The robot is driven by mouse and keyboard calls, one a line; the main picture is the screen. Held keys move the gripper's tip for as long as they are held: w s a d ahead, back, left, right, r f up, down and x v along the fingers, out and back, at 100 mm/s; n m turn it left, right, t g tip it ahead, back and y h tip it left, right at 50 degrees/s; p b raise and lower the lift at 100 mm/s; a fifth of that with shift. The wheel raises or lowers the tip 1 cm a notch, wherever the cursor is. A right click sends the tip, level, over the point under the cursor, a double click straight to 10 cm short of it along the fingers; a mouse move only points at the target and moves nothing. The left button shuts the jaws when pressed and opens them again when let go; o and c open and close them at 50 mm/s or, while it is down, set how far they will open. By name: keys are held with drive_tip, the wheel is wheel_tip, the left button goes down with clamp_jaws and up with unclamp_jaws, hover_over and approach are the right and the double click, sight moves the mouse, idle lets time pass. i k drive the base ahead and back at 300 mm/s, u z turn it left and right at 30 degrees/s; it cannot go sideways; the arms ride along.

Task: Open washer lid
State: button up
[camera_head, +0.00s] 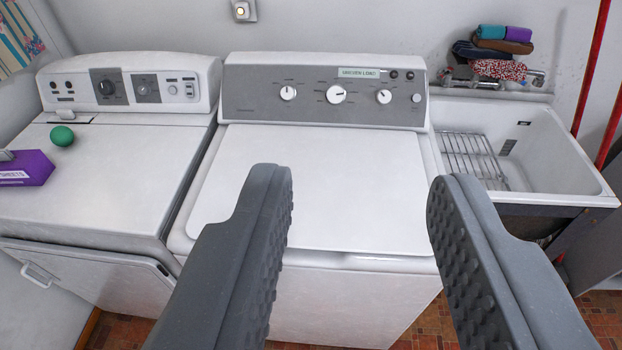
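The washer (345,307) is the white top-loading machine in the middle, with a grey control panel (322,104) of several knobs at its back. Its flat white lid (335,190) is closed. My gripper (357,195) is open and empty. Its two dark grey fingers reach in from the bottom of the picture, one over the left part of the lid and one over the right edge. They appear in front of the washer; I cannot tell how far above it. Part of the lid's front edge is hidden by the left finger.
A white dryer (130,150) stands left, with a green ball (62,136) and a purple box (25,169) on top; its front door looks ajar. A utility tub (560,160) with a wire rack (472,158) stands right. Folded cloths (497,48) and red pipes (592,65) are behind it.

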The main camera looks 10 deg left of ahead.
sight(364, 190)
drive_tip(key=z, duration=0.5)
drive_tip(key=k, duration=0.55)
drive_tip(key=z, duration=0.85)
drive_tip(key=k, duration=0.8)
drive_tip(key=z, duration=0.55)
drive_tip(key=i, duration=0.9)
drive_tip(key=u, duration=0.85)
drive_tip(key=i, duration=0.95)
drive_tip(key=u, duration=0.6)
